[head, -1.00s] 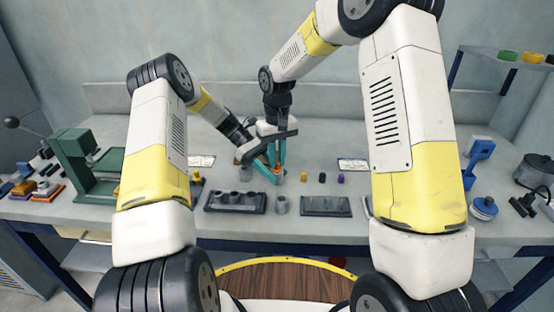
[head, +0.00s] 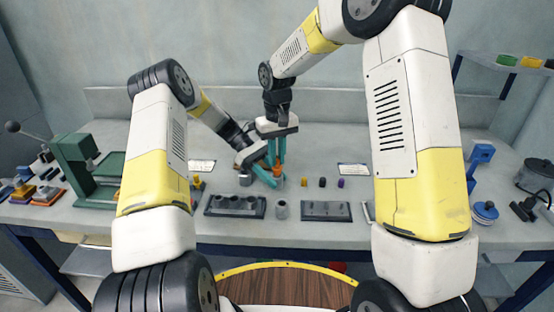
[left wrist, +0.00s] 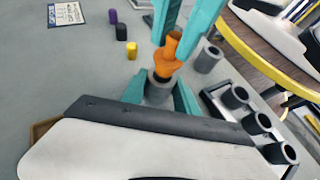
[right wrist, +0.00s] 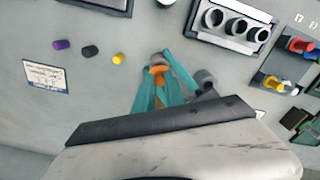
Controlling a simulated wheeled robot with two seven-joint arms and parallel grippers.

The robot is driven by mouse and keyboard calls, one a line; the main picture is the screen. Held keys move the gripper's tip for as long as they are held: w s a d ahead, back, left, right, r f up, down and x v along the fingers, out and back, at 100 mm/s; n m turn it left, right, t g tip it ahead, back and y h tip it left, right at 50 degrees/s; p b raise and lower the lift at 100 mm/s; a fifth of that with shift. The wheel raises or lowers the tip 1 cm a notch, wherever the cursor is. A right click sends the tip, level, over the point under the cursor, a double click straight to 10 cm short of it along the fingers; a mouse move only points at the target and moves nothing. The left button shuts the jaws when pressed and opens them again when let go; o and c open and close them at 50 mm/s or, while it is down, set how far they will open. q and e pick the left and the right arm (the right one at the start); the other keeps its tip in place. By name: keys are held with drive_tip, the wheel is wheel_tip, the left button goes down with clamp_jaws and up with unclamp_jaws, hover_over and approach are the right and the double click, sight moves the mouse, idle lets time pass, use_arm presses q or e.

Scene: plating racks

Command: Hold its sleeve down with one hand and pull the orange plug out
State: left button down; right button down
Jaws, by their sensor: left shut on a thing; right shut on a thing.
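The orange plug (head: 278,170) stands upright at the grey sleeve (left wrist: 158,93) on the bench. In the left wrist view the plug (left wrist: 168,62) shows mostly above the sleeve's rim, its narrower lower end still at the mouth. My left gripper (head: 270,178) is low, its teal fingers shut around the sleeve. My right gripper (head: 279,162) comes from above, its teal fingers shut on the plug's top. The right wrist view shows the plug (right wrist: 158,70) between the teal fingers; the sleeve is mostly hidden there.
A loose grey cylinder (head: 281,209) stands in front, and another (head: 245,179) stands left. Dark racks (head: 235,206) and (head: 326,211) lie along the front. Yellow (head: 304,183), black (head: 322,182) and purple (head: 341,183) plugs stand to the right.

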drive_tip(key=shift+r, duration=1.1)
use_arm(q)
drive_tip(key=c, duration=0.8)
unclamp_jaws()
drive_tip(key=shift+c, duration=0.2)
drive_tip(key=shift+w, duration=0.1)
